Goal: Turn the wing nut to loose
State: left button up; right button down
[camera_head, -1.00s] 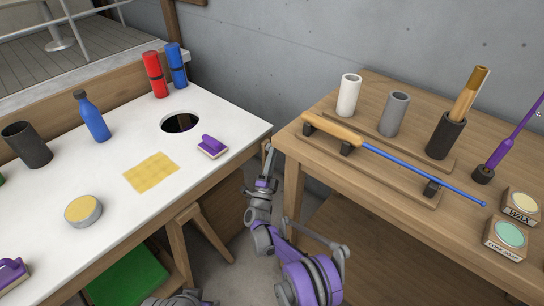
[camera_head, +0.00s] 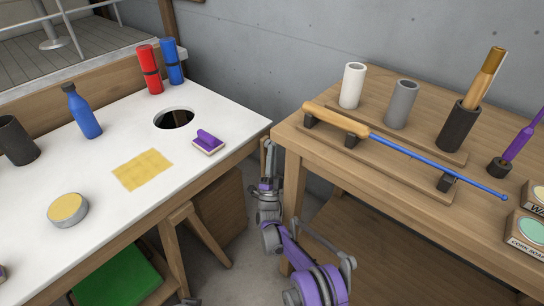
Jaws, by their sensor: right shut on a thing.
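No wing nut can be made out in this view. My right gripper (camera_head: 268,152) is small, in the gap between the white-topped table and the wooden bench, close beside the bench's left edge. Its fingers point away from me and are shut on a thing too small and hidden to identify. My purple and grey right arm reaches up to it from the bottom. My left gripper is out of view.
The white table (camera_head: 95,160) holds a blue bottle (camera_head: 83,112), a yellow cloth (camera_head: 143,170), a tin (camera_head: 68,209) and a purple-handled brush (camera_head: 208,142). The wooden bench (camera_head: 420,205) holds a blue rod (camera_head: 440,167) on a rack and several cylinders.

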jog(key=c, duration=0.8)
grip_release()
jog(key=shift+c, duration=0.2)
jog(key=p+v, duration=0.1)
jog(key=v, duration=0.9)
jog(key=shift+s+f+p, duration=0.3)
jog(key=shift+p, duration=0.1)
